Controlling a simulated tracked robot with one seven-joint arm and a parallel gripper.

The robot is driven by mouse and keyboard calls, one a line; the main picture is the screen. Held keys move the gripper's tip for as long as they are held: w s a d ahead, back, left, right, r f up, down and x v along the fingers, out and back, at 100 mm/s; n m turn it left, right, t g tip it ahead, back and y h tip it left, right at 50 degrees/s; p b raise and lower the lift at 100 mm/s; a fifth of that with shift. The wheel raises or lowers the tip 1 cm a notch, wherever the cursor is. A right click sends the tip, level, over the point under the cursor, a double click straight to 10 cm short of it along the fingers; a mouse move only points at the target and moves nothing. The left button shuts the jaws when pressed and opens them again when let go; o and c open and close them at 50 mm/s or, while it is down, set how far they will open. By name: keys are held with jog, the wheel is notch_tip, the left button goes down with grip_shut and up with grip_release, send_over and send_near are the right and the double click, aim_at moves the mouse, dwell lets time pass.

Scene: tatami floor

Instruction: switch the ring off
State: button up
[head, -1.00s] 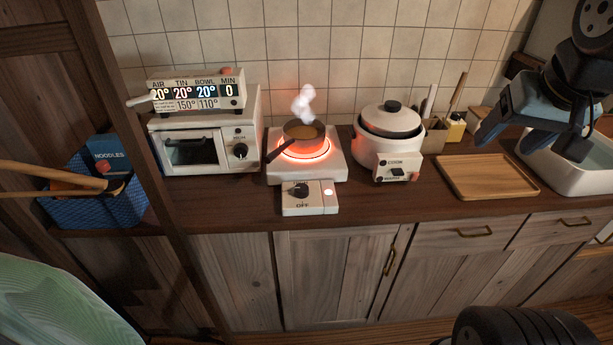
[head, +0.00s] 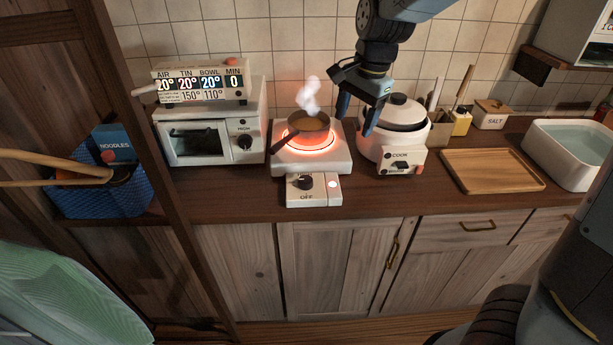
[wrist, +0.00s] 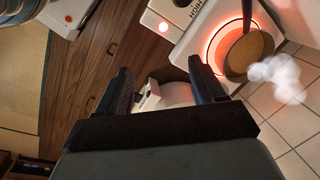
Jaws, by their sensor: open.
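The ring (head: 327,150) glows orange-red on a white hot plate (head: 283,162), with a small dark pan (head: 309,122) of brown contents steaming on it. The wrist view shows the glowing ring (wrist: 217,42), the lamp (wrist: 163,27) and a label reading HIGH by the knob, at the top edge. My gripper (head: 357,112) is open and empty, above the counter between the ring and the white cooker. Its fingers (wrist: 160,70) frame the wrist view.
The white cooker (head: 385,156) with a lid stands just right of the hot plate, close to my fingers. A white oven (head: 210,155) stands to the left. A wooden tray (head: 490,171) and a water basin (head: 560,160) are to the right. The counter front is clear.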

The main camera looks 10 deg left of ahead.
jog(key=m+h, duration=0.1)
jog(key=m, duration=0.1)
send_near(306, 179)
jog(key=f, duration=0.8)
jog(key=shift+w+a+f, duration=0.25)
jog(key=shift+w+f, duration=0.1)
jog(key=shift+f, duration=0.05)
jog(key=c, duration=1.1)
jog(key=shift+o, duration=0.2)
